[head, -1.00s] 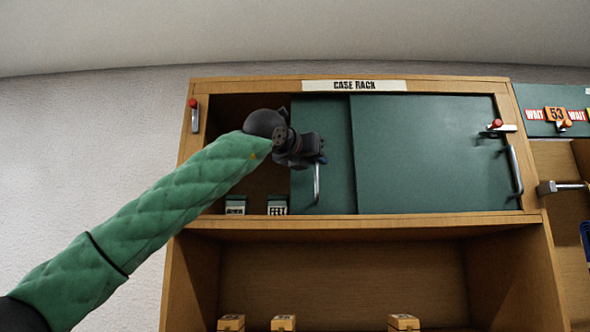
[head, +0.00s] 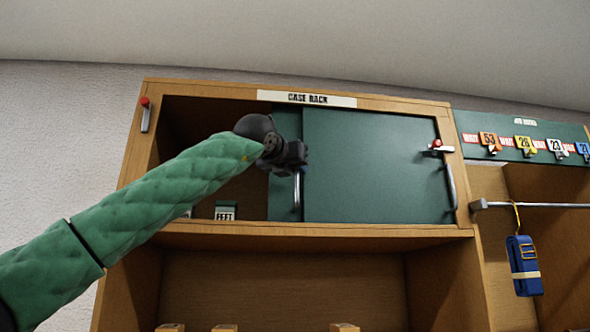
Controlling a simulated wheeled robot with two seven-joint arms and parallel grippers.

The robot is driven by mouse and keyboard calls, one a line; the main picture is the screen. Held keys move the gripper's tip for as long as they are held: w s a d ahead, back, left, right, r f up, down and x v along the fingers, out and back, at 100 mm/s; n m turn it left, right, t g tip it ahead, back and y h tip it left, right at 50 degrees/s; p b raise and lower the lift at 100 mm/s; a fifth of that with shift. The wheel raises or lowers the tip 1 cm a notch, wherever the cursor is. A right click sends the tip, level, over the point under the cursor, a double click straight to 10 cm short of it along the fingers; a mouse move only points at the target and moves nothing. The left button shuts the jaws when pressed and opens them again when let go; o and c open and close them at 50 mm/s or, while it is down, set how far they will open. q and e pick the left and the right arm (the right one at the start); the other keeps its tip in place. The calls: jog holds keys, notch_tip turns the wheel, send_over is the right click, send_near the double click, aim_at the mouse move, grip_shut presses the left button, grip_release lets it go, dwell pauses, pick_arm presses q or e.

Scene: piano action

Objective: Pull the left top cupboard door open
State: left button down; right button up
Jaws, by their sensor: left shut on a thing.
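The left top cupboard door (head: 285,205) is a dark green sliding panel. Only a narrow strip of it shows; the rest is hidden behind the right door (head: 370,165), also green. The left side of the top cupboard (head: 190,108) stands open and shows brown wood inside. My left gripper (head: 297,168) is shut on the left door's silver upright handle (head: 297,192), near its upper part; its fingertips are hard to make out. My left arm crosses the opening from the lower left. My right gripper is not in view.
A "CASE RACK" label (head: 307,98) is on the top rail. A small box marked "FEET" (head: 225,212) stands inside the opening. A red-knobbed latch (head: 145,115) is on the left frame. A blue strap bundle (head: 524,266) hangs from a rail at right.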

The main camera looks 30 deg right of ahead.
pick_arm(q)
jog(key=c, duration=1.6)
grip_release()
jog(key=shift+a+r, duration=0.1)
jog(key=shift+r, duration=0.1)
jog(key=shift+f, duration=0.1)
jog(key=shift+s+a+f, duration=0.1)
jog(key=b+v, duration=0.3)
jog(key=v, duration=0.4)
jog(key=shift+s+a, duration=0.15)
jog(key=shift+a, duration=0.05)
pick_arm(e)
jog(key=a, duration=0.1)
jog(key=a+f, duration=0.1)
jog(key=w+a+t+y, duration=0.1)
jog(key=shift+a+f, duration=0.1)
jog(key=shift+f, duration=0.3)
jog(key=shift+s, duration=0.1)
